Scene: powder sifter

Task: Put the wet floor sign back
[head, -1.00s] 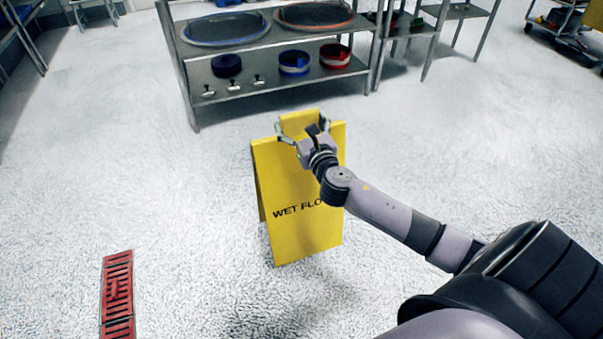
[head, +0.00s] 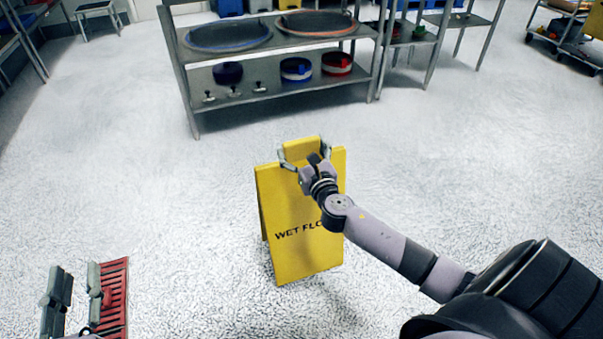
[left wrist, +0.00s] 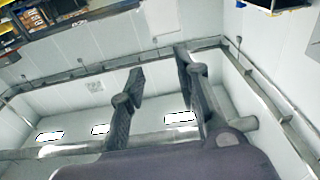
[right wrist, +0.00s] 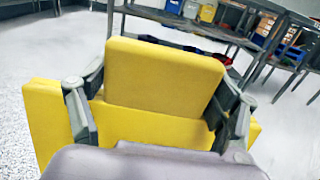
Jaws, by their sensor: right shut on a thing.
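The yellow wet floor sign (head: 299,240) is upright in the middle of the head view, its lettering partly covered by my right arm. My right gripper (head: 304,158) is shut on the top of the sign. In the right wrist view, its fingers (right wrist: 160,110) are on either side of the sign's yellow top part (right wrist: 165,75). My left gripper (head: 80,290) is at the bottom left of the head view, its fingers apart. In the left wrist view the fingers (left wrist: 158,88) are apart with nothing between them, pointing toward the wall and ceiling.
A metal shelf rack (head: 275,97) with sieves and blue and red containers stands behind the sign. A red floor grate (head: 116,290) lies at lower left, partly behind my left gripper. A cart (head: 568,45) is at far right. The floor around the sign is open.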

